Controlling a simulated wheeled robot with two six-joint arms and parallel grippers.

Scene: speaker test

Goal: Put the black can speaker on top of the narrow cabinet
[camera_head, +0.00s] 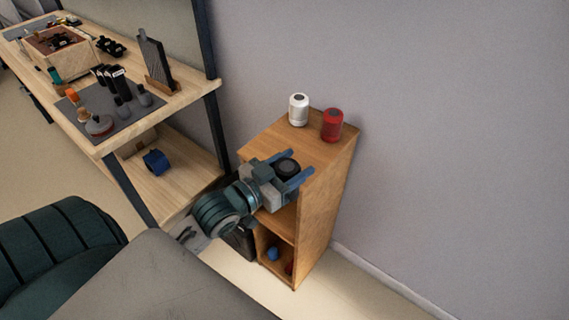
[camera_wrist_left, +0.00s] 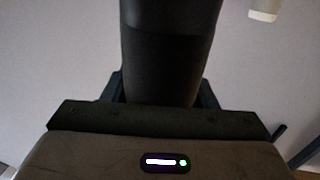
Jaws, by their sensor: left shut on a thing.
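The black can speaker (camera_head: 287,167) is between the fingers of my left gripper (camera_head: 296,168), which is shut on it. They are over the top of the narrow wooden cabinet (camera_head: 318,160), near its front edge. I cannot tell whether the speaker touches the top. In the left wrist view the black can speaker (camera_wrist_left: 170,50) fills the middle, close in front of the gripper. A white can speaker (camera_head: 298,110) and a red can speaker (camera_head: 332,124) stand upright at the back of the cabinet top. My right gripper is not in view.
The cabinet's lower shelf holds a small blue thing (camera_head: 272,254) and a red thing partly hidden. A workbench (camera_head: 165,103) with several tools stands at the left, with a blue roll (camera_head: 155,162) on its lower shelf. A wall is behind and right of the cabinet.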

